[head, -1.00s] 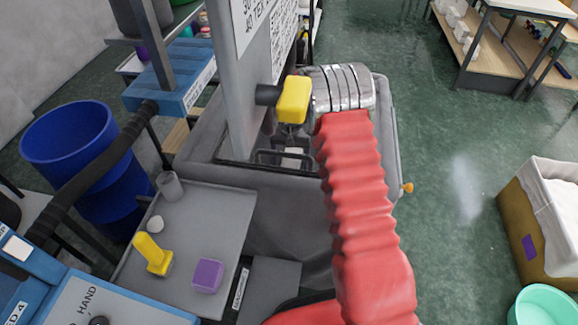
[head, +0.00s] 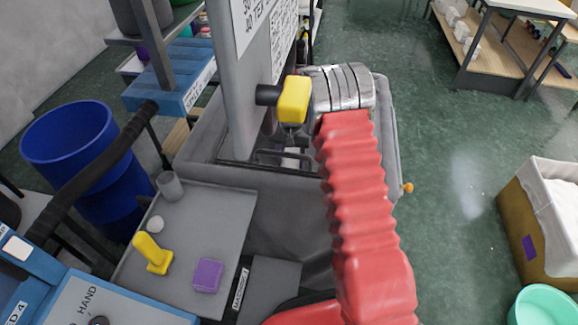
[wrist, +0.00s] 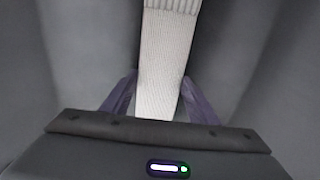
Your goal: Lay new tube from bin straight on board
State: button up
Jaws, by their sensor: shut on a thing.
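A white ribbed knit tube (wrist: 165,60) runs up the middle of the wrist view, with a ribbed band across its far end. My gripper (wrist: 158,88) is shut on it, with a dark purple finger on each side. Grey walls surround it in that view. In the head view my red-sleeved arm reaches over a grey bin (head: 280,212). A small white patch (head: 293,157) shows inside, perhaps the tube. I cannot make out the board with certainty.
A grey tray table (head: 215,205) left of the bin holds a yellow peg-like piece (head: 153,254), a purple block (head: 208,275) and a grey cup (head: 169,186). A grey signed upright (head: 235,80) stands close beside my wrist. A blue bucket (head: 75,140) is at left.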

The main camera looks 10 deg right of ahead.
aim_at(290, 163)
jog(key=shift+c, duration=0.7)
notch_tip(290, 163, up, 10)
dwell(0.6)
